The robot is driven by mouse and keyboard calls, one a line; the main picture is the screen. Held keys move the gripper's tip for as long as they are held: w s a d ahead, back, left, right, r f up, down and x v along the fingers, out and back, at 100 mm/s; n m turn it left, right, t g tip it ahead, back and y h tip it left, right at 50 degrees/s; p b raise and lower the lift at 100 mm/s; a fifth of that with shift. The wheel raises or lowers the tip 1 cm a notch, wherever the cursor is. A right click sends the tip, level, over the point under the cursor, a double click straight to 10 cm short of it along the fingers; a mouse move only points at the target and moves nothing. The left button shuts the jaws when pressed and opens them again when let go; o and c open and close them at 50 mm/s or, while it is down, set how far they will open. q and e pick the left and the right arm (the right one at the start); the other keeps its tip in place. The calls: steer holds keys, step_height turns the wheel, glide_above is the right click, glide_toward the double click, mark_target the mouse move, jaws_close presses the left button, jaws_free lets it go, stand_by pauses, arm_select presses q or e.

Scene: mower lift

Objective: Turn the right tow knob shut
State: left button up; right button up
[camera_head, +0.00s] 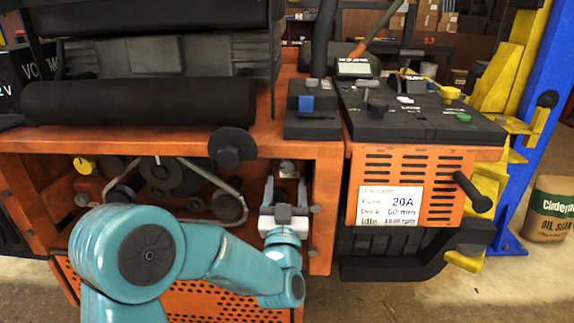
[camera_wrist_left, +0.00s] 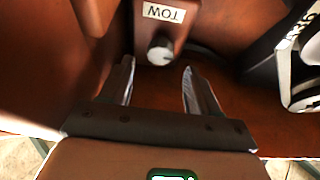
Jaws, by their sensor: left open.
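In the head view the knob (camera_head: 287,168) shows small inside the narrow orange bay, above my left gripper (camera_head: 286,184). The left gripper is open and empty. In the left wrist view its two fingers (camera_wrist_left: 156,75) point toward the knob, one to each side of its line. The knob appears just beyond the fingertips; whether they overlap it in depth I cannot tell. My right gripper is not in view.
The orange bay walls (camera_head: 318,200) stand close on both sides of the left gripper. A black knob (camera_head: 232,147) juts out to the upper left, near belts and pulleys (camera_head: 165,175). A vented orange box (camera_head: 410,165) with a black handle (camera_head: 472,190) is to the right.

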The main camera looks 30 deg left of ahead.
mark_target(287, 168)
arm_select(q)
steer(key=x, duration=0.5)
steer(key=shift+f, duration=0.1)
steer(key=c, duration=1)
